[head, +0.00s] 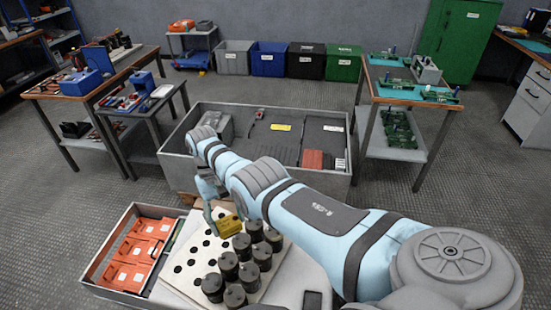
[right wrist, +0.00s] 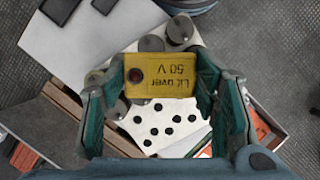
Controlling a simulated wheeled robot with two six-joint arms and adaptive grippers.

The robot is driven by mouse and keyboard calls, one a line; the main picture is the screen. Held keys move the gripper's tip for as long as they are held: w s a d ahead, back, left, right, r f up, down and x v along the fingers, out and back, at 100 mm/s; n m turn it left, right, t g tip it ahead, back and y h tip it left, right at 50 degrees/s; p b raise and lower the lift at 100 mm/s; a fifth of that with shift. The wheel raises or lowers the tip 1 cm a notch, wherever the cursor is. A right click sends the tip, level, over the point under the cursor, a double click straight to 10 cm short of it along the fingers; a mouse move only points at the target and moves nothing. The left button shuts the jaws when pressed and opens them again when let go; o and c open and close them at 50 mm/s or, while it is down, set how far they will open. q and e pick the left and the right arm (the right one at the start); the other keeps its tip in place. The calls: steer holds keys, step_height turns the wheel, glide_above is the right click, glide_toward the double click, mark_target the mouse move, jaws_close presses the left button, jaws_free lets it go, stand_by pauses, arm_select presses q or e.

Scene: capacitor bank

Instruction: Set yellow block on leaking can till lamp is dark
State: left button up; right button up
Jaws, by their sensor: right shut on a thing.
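The yellow block (head: 229,226) is between the fingers of my right gripper (head: 220,217), which is shut on it. In the right wrist view the block (right wrist: 165,77) shows "Lit over 50 V" upside down and a round, dark red lamp (right wrist: 135,75) that looks unlit. The gripper holds it over the white board, close to the back left of the dark cans (head: 228,265). I cannot tell whether it touches a can. Several cans (right wrist: 152,44) show behind the block in the right wrist view. Which can leaks I cannot make out. My left gripper is not in view.
The white board (head: 185,245) has rows of empty round holes left of the cans. A tray (head: 109,274) with orange-red parts stands to its left. A large grey open crate (head: 335,181) lies behind. Side tables stand left and right, with bins (head: 270,60) along the wall.

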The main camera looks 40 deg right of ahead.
steer(key=w+d+n+t+h+b, duration=0.1)
steer(key=d+n+t+h+b, duration=0.35)
steer(key=d+n, duration=1.6)
steer(key=a+f+n+b, duration=0.1)
steer(key=f+b, duration=0.1)
steer(key=f, duration=0.4)
steer(key=a+f+n+t+b, duration=0.1)
steer(key=f+n+b, duration=0.1)
steer(key=f, duration=0.5)
steer(key=a+f+n+b, duration=0.1)
steer(key=f+b, duration=0.1)
steer(key=f, duration=0.5)
steer(key=shift+a+n+t+b, duration=0.25)
steer(key=shift+a+b, duration=0.05)
steer(key=shift+a, duration=0.05)
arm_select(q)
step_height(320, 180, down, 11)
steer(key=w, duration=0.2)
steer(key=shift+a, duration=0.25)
arm_select(e)
steer(key=shift+c, duration=0.6)
steer(key=o, duration=1.4)
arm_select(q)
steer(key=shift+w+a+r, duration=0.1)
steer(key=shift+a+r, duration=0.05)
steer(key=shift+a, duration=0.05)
arm_select(e)
steer(key=shift+w+r+h, duration=0.1)
steer(key=shift+h, duration=0.15)
